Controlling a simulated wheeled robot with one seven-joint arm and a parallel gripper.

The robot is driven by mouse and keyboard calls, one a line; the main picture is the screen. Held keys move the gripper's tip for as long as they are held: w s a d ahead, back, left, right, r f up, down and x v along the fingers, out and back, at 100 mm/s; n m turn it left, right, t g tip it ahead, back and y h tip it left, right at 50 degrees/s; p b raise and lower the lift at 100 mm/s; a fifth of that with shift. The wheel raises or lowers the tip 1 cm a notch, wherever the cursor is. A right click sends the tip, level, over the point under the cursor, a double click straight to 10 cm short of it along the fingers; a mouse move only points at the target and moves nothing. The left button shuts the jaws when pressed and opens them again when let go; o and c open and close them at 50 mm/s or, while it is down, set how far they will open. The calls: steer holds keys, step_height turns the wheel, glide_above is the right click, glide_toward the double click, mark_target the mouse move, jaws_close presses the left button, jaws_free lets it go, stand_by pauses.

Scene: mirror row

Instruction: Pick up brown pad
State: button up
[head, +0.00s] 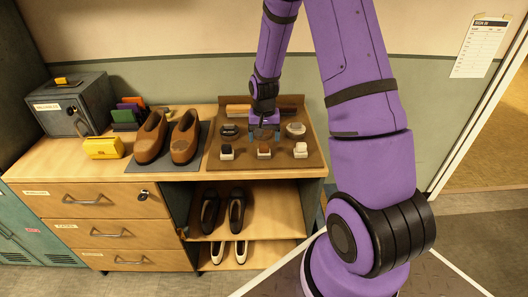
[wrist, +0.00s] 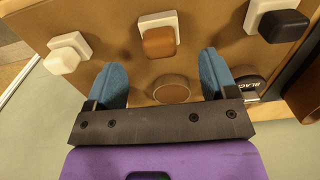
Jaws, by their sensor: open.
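The brown pad (head: 264,149) is a small brown block in a white holder, in the middle of the front row on a brown tray (head: 240,167). In the wrist view the brown pad (wrist: 159,42) lies just beyond the fingertips, roughly centred between them. My gripper (head: 264,136) is above the tray behind the pad. In the wrist view my gripper (wrist: 162,62) has its two blue fingers wide apart with nothing held. A round brown tin (wrist: 171,90) sits below, between the fingers.
A black pad (head: 227,150) and a whitish pad (head: 300,149) flank the brown one in similar holders. Other round tins (head: 295,129) stand behind them.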

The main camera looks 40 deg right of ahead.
mark_target(264, 144)
steer(key=shift+s+a+f, duration=0.1)
steer(key=shift+a+f, duration=0.05)
steer(key=shift+f, duration=2.9)
steer(key=c, duration=1.1)
steer(key=shift+r, duration=0.15)
